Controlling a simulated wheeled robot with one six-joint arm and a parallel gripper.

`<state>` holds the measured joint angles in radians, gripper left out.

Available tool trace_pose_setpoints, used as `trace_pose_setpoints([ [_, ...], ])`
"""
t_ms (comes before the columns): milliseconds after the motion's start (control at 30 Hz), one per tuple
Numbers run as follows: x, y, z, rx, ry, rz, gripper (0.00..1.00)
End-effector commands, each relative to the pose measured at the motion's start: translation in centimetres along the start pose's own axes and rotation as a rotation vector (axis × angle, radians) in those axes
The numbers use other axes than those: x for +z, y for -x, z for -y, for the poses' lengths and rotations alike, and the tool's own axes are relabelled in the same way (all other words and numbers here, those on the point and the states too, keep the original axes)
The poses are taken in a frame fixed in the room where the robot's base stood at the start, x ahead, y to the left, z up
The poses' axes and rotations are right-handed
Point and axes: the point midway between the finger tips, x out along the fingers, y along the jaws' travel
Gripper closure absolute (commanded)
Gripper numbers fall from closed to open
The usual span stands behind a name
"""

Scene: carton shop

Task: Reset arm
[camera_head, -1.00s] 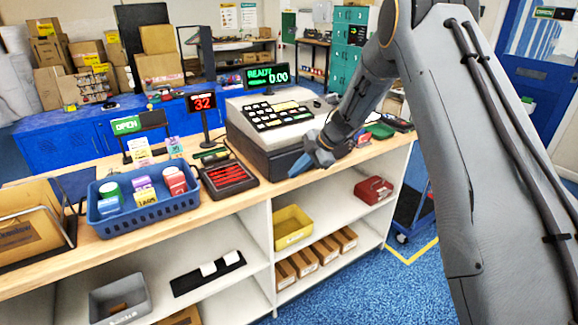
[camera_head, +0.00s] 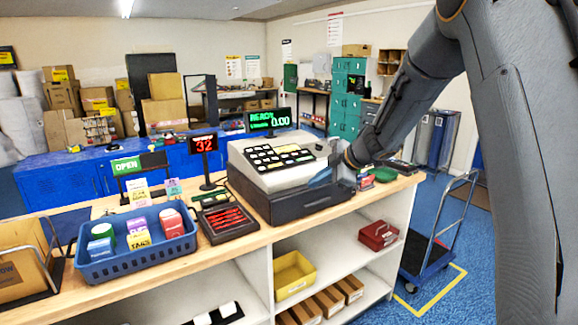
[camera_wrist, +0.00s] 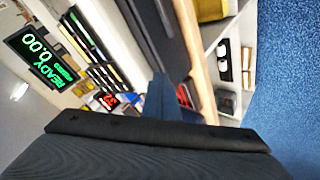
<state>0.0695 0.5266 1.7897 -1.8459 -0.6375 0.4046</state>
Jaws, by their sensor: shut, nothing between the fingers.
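My arm comes down from the upper right of the head view. My gripper (camera_head: 322,178) is shut and empty, its blue fingers by the right end of the cash register (camera_head: 268,162); whether they touch it I cannot tell. In the wrist view the blue fingers (camera_wrist: 160,98) are together at the middle, with the dark wrist housing filling the lower part. The register's display (camera_head: 268,119) reads READY 0.00.
The wooden counter (camera_head: 255,238) carries a blue basket (camera_head: 135,262) of small boxes, a red-and-black tray (camera_head: 228,217) and a number sign (camera_head: 203,144). Shelves below hold a yellow bin (camera_head: 294,277) and a red box (camera_head: 378,235).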

Motion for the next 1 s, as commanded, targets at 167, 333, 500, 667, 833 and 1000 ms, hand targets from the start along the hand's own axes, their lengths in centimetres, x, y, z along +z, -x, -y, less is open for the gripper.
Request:
trace_pose_setpoints([
  [167, 1.8, 2.6, -0.1, 0.193, -0.252, 0.133, 1.00],
  [333, 5.1, 6.0, 3.3, 0.302, -0.522, 0.300, 1.00],
  [500, 8.1, 9.6, 10.6, 0.328, -0.813, 0.484, 1.00],
  [667, 8.9, 12.8, 20.1, 0.275, -1.093, 0.652, 1.00],
  [833, 7.5, 15.3, 29.4, 0.173, -1.347, 0.777, 1.00],
  [1000, 5.8, 16.4, 34.3, 0.097, -1.484, 0.831, 1.00],
])
